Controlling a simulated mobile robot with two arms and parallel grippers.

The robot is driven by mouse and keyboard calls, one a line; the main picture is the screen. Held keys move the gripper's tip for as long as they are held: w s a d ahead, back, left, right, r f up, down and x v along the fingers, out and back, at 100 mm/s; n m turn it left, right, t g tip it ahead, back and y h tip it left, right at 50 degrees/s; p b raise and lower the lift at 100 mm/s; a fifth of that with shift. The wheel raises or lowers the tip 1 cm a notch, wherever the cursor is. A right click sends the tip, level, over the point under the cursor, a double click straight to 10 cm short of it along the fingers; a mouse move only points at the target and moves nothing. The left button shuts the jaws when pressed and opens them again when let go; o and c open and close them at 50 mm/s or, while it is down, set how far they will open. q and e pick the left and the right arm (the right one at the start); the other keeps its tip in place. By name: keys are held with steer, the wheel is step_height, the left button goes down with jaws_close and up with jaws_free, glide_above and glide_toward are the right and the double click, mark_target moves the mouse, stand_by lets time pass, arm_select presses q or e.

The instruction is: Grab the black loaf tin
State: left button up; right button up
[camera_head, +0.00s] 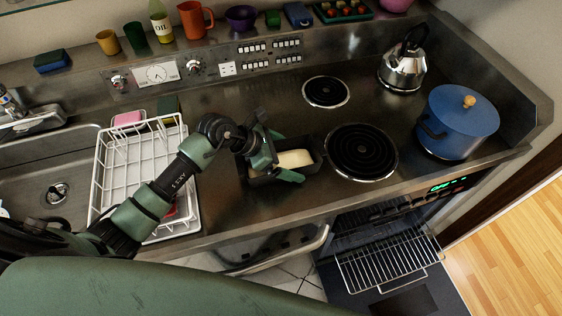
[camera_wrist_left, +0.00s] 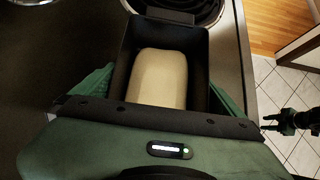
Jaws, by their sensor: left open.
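The black loaf tin (camera_head: 316,153) stands on the dark counter left of the front coil and holds a pale loaf or dough block (camera_head: 295,158). In the left wrist view the tin (camera_wrist_left: 199,50) fills the middle, with the pale block (camera_wrist_left: 160,78) inside. My left gripper (camera_head: 287,155) is open at the tin's near-left end. Its green fingers show on both sides of the tin in the left wrist view (camera_wrist_left: 160,95). I cannot tell whether they touch its walls. My right gripper (camera_wrist_left: 268,122) appears small and dark over the floor tiles; its jaw state is unclear.
The front coil (camera_head: 361,152) lies close right of the tin. A blue pot (camera_head: 460,125) and a steel kettle (camera_head: 403,68) stand farther right. A white dish rack (camera_head: 105,180) is under my left arm. The oven door below hangs open with a wire rack (camera_head: 385,265).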

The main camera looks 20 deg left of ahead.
arm_select(q)
steer(key=c, duration=1.8)
steer(key=shift+r, duration=0.1)
steer(key=shift+r, duration=0.15)
